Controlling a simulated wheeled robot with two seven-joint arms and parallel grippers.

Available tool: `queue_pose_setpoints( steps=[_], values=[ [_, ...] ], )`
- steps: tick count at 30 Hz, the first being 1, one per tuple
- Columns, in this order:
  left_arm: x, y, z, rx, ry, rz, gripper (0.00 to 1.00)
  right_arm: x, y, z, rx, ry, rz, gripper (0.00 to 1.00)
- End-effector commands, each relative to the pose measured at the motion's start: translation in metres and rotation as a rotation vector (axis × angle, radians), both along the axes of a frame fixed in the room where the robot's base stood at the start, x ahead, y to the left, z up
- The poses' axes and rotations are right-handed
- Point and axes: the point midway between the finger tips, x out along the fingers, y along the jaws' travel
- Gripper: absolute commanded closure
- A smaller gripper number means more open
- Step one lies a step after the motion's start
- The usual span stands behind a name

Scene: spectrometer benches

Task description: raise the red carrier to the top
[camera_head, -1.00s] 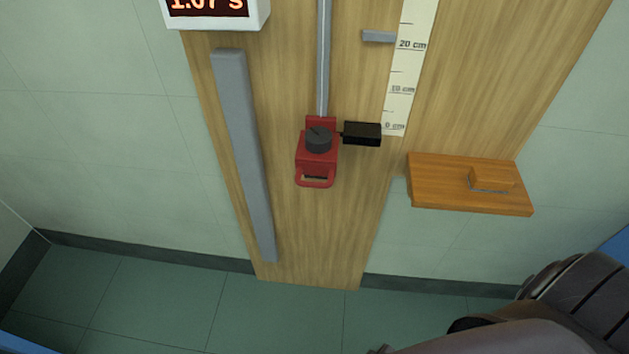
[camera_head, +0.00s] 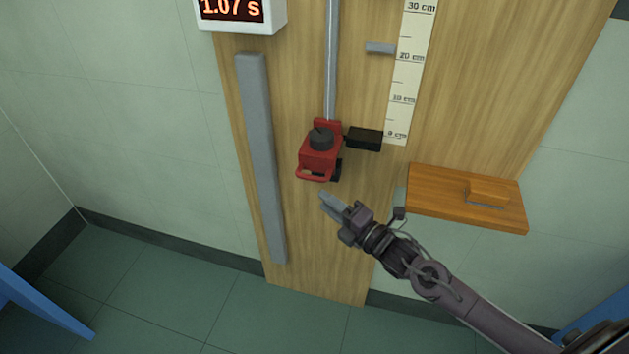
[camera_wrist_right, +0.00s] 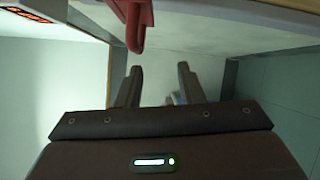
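The red carrier (camera_head: 320,150) sits low on the grey vertical rail (camera_head: 332,60), near the 0 cm mark of the scale. It has a dark knob on top and a handle loop at its front. A black block (camera_head: 364,139) is just to its right. My right gripper (camera_head: 326,200) is below the carrier's handle, apart from it. In the right wrist view the two fingers (camera_wrist_right: 157,86) are spread with nothing between them, and part of the red handle (camera_wrist_right: 138,25) hangs ahead of them. My left gripper is in neither view.
A scale strip (camera_head: 408,75) and a small grey tab (camera_head: 380,48) are on the wooden board. A wooden shelf (camera_head: 440,205) juts out at right. A long grey bar (camera_head: 260,160) is at left, below a display (camera_head: 240,14) reading 1.07 s.

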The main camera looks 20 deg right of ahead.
Motion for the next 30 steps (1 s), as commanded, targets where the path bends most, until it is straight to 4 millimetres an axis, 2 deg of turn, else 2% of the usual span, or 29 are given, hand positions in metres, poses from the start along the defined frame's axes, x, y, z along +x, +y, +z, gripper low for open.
queue_pose_setpoints(
  steps=[9,14,24,30],
  values=[
    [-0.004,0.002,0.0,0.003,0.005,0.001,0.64,0.0,-0.018,0.018,-0.169,-0.266,0.105,0.66],
    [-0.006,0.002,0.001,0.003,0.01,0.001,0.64,0.002,-0.02,0.024,-0.202,-0.327,0.124,0.66],
    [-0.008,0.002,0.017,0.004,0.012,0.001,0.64,0.041,0.01,0.037,-0.2,-0.327,0.124,0.66],
    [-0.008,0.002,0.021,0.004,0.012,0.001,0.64,0.057,0.023,0.039,-0.2,-0.324,0.124,0.66]
  ],
)
